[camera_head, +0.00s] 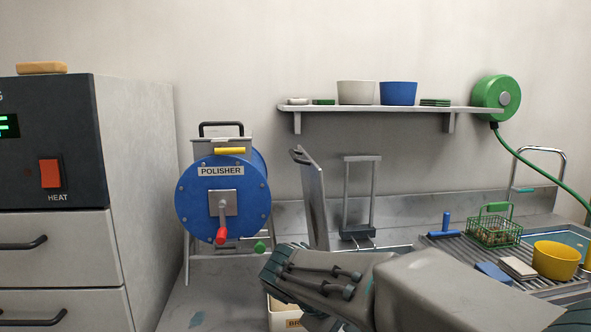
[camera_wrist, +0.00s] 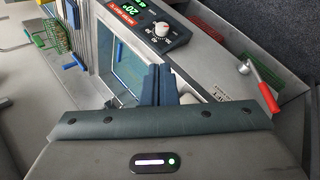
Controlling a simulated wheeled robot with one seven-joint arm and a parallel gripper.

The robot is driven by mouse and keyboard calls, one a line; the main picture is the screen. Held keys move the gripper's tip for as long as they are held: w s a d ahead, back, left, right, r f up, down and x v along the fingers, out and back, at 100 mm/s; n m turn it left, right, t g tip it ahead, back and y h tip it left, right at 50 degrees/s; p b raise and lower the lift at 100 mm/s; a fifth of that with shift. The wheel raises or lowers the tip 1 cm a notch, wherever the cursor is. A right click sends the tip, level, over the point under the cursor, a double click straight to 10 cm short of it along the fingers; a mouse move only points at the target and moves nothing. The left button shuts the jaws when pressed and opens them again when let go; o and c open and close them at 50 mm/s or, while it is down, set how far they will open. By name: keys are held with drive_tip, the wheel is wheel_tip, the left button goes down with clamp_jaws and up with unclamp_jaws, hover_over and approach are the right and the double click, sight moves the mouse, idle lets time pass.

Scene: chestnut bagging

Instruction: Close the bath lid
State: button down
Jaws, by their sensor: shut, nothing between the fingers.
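The bath lid looks to be the grey metal panel (camera_head: 314,205) standing nearly upright, tilted slightly, with a dark handle (camera_head: 299,155) at its top, in the head view. In the wrist view the bath (camera_wrist: 128,72) is uncovered, with bluish water inside a pale rim. A black control panel (camera_wrist: 145,20) with a dial and lit display runs along it. My gripper (camera_wrist: 160,82) is shut and empty, its dark blue fingers over the edge of the bath in the wrist view. In the head view my arm hides the bath, and the fingertips cannot be made out.
A blue polisher (camera_head: 222,198) with a red crank stands left of the panel. A metal frame (camera_head: 360,200) stands right of it. Farther right are a green wire basket (camera_head: 494,232), a yellow bowl (camera_head: 556,260) and a ribbed drainer. A red-handled lever (camera_wrist: 264,92) sits right in the wrist view.

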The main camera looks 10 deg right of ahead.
drive_tip(key=w+a+r+n+t+h+p, duration=0.25)
drive_tip(key=w+a+r+t, duration=0.35)
drive_tip(key=a+r, duration=0.4)
drive_tip(key=w+a+r+n+t+h+p, duration=0.2)
drive_tip(key=w+a+r+t+h, duration=0.15)
drive_tip(key=w+a+r, duration=0.65)
drive_tip(key=p, duration=0.4)
approach(314, 166)
drive_tip(key=x, duration=0.5)
drive_tip(key=shift+w+a, duration=0.2)
drive_tip(key=shift+w, duration=0.2)
drive_tip(key=shift+d, duration=0.55)
